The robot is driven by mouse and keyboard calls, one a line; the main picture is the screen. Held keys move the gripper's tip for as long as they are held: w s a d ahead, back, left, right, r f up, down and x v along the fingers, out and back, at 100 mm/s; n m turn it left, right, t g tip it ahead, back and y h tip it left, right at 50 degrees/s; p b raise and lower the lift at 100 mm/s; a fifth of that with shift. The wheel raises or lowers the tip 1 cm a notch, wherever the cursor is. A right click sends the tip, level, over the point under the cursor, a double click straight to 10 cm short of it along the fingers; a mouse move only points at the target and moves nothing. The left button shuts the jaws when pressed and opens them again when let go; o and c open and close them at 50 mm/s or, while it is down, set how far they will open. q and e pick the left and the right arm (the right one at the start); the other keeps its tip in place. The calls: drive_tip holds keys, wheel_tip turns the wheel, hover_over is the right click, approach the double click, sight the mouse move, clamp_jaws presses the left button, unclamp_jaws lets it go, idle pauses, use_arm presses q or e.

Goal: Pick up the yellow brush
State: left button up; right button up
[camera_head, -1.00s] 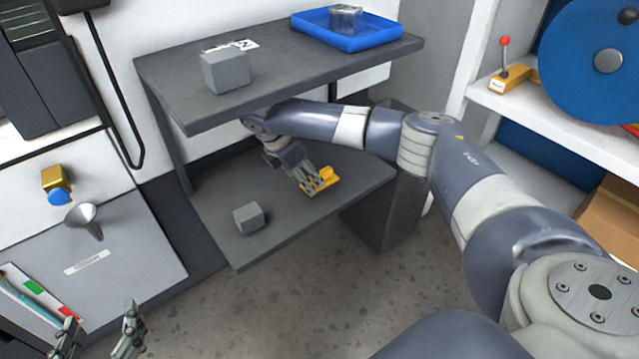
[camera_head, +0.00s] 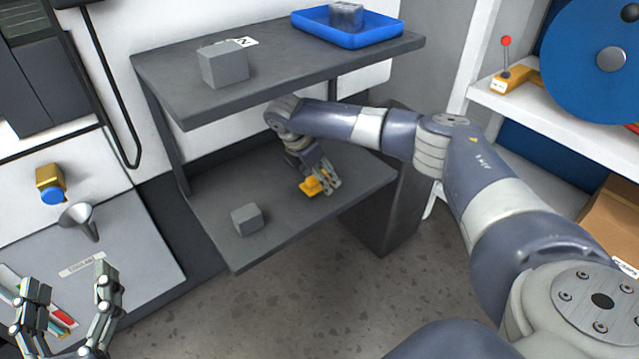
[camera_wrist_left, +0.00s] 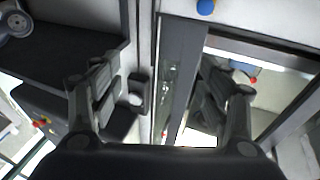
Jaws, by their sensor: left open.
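The yellow brush (camera_head: 310,186) lies on the lower grey shelf, partly hidden by my right gripper. My right gripper (camera_head: 328,180) is down at shelf height, against or just to the right of the brush. I cannot tell whether its fingers touch the brush or how far apart they are. My left gripper (camera_head: 71,283) is at the bottom left of the head view, far from the brush, with its fingers spread and nothing between them. The left wrist view also shows its open fingers (camera_wrist_left: 162,85); the brush does not show there.
A small grey cube (camera_head: 247,219) sits on the lower shelf (camera_head: 275,222), left of the brush. The upper shelf (camera_head: 285,75) overhangs it and holds a larger grey block (camera_head: 224,65) and a blue tray (camera_head: 347,37). A grey funnel (camera_head: 78,216) is on the left.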

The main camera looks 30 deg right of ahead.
sight(324, 171)
drive_tip(key=c, duration=1.2)
use_arm(q)
drive_tip(key=shift+f, duration=0.1)
use_arm(e)
drive_tip(key=shift+r, duration=0.15)
